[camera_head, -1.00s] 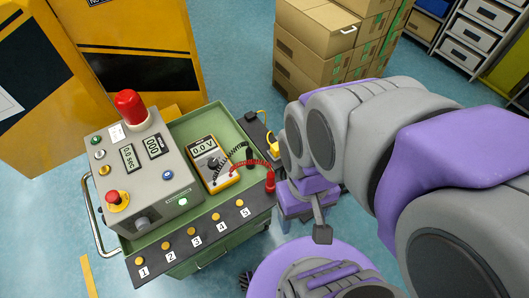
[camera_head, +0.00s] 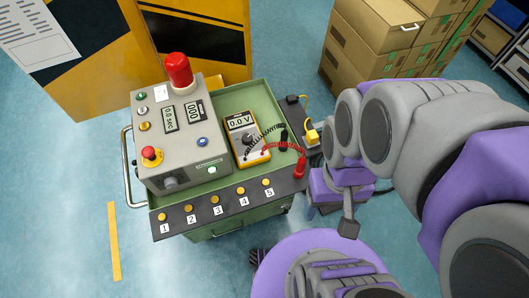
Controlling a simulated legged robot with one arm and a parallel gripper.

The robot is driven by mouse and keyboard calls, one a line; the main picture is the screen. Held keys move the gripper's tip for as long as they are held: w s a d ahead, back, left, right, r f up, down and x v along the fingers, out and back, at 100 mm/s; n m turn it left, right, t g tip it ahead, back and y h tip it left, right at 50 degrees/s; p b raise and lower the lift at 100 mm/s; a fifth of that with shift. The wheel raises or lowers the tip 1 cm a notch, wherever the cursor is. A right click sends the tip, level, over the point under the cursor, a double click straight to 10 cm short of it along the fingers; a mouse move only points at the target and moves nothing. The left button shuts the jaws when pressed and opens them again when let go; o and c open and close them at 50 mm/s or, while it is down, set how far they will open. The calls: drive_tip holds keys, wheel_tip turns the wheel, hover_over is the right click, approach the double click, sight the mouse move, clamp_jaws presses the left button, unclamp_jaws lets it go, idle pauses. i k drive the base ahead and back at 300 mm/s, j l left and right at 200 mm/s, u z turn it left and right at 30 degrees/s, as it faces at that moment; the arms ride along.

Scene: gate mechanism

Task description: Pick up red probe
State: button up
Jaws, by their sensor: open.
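The red probe (camera_head: 300,167) stands upright at the right edge of the green cart, with a coiled red lead running to the yellow multimeter (camera_head: 246,138). The black probe (camera_head: 283,138) stands just behind it, also on a coiled lead. My gripper (camera_head: 348,226) is right of and nearer than the red probe in the picture, apart from it and beyond the cart's edge. It is open, and nothing shows in it. Only one grey finger shows clearly; the other is hidden.
The green cart (camera_head: 262,97) carries a grey control box (camera_head: 182,135) with a red beacon (camera_head: 179,69). Numbered buttons line its front strip. Cardboard boxes (camera_head: 372,42) and a yellow-black cabinet stand behind.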

sight(299, 170)
drive_tip(key=j+z, duration=0.25)
drive_tip(key=j, duration=0.25)
drive_tip(key=k+j+z, duration=0.1)
drive_tip(key=j+z, duration=0.15)
drive_tip(key=j, duration=0.2)
drive_tip(key=k+j+z, duration=0.1)
drive_tip(key=j+z, duration=0.15)
drive_tip(key=j, duration=0.25)
